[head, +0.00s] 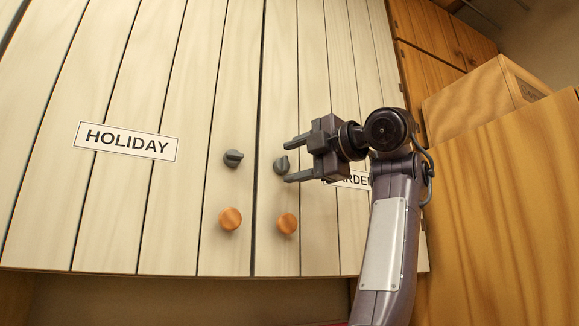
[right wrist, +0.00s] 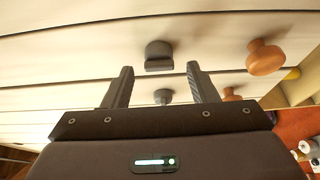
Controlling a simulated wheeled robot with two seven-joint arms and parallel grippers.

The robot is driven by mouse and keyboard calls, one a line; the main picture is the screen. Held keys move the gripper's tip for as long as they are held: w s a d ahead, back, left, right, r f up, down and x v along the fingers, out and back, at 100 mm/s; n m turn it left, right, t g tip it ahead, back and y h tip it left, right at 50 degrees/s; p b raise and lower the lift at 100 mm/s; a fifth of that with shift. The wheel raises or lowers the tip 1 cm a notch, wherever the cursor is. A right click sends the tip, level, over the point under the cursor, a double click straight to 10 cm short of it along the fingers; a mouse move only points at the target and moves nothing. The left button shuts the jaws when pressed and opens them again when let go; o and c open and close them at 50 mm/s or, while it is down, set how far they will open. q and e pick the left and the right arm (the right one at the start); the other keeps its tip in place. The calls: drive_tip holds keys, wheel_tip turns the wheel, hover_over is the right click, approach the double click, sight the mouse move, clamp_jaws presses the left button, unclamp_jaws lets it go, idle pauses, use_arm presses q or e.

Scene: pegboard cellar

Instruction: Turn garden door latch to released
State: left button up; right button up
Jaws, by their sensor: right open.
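The garden door latch (head: 281,165) is a small dark grey turn-knob on the pale plank door, beside a GARDEN label (head: 352,180) that my right arm partly covers. My right gripper (head: 288,161) is open and comes in from the right, one fingertip above the latch and one below. In the right wrist view the latch (right wrist: 158,54) sits between and just beyond the spread fingertips (right wrist: 160,68). I see no clear contact, and I cannot tell the latch's exact angle. My left gripper is not in view.
A similar grey latch (head: 233,158) is on the left door, labelled HOLIDAY (head: 127,141). Round orange wooden knobs sit below the latches, one on the left door (head: 230,219) and one on the right (head: 287,223). Wooden cabinets (head: 500,190) stand at the right.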

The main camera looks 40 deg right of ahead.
drive_tip(key=s+b, duration=0.2)
drive_tip(key=s, duration=0.4)
drive_tip(key=shift+d, duration=0.25)
